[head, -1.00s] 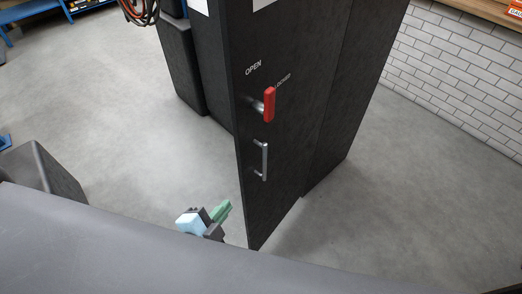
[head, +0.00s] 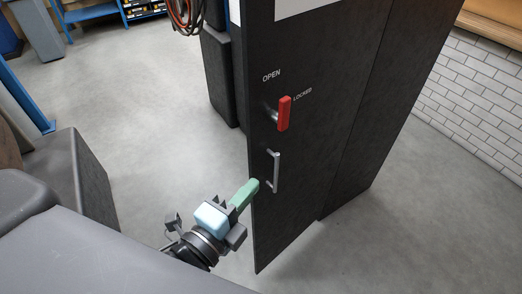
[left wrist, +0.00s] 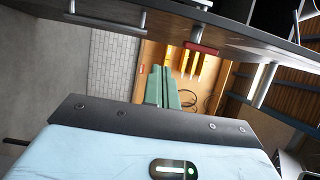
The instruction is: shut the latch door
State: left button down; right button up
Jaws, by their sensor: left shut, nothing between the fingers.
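The black latch door (head: 300,180) stands upright in the head view, its free edge to the left. It bears a red lever (head: 285,113), pointing up, between the words OPEN and LOCKED, and a silver pull handle (head: 276,171) below. My left gripper (head: 252,187), with green fingers, is shut and empty by the free edge, level with the handle's lower part; contact cannot be told. In the left wrist view, the closed fingers (left wrist: 166,80) point below the door (left wrist: 160,8), the handle (left wrist: 105,21) and the red lever (left wrist: 202,48). My right gripper is out of view.
A dark box-like block (head: 222,80) stands behind the door, with coiled cables (head: 186,15) above it. Another dark block (head: 75,175) is at the left. A white brick wall (head: 480,90) is at the right. Grey floor (head: 150,130) is clear between the blocks.

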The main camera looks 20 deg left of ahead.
aim_at(259, 151)
pick_arm(q)
jog(key=shift+w+a, duration=0.2)
jog(key=shift+w, duration=1.55)
jog(key=shift+w+a, duration=0.25)
jog(key=shift+w, duration=1.45)
jog(key=shift+w+a, duration=0.2)
jog(key=shift+w, duration=1.55)
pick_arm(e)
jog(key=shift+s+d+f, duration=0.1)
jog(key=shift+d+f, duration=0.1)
pick_arm(q)
jog(key=shift+a, duration=0.1)
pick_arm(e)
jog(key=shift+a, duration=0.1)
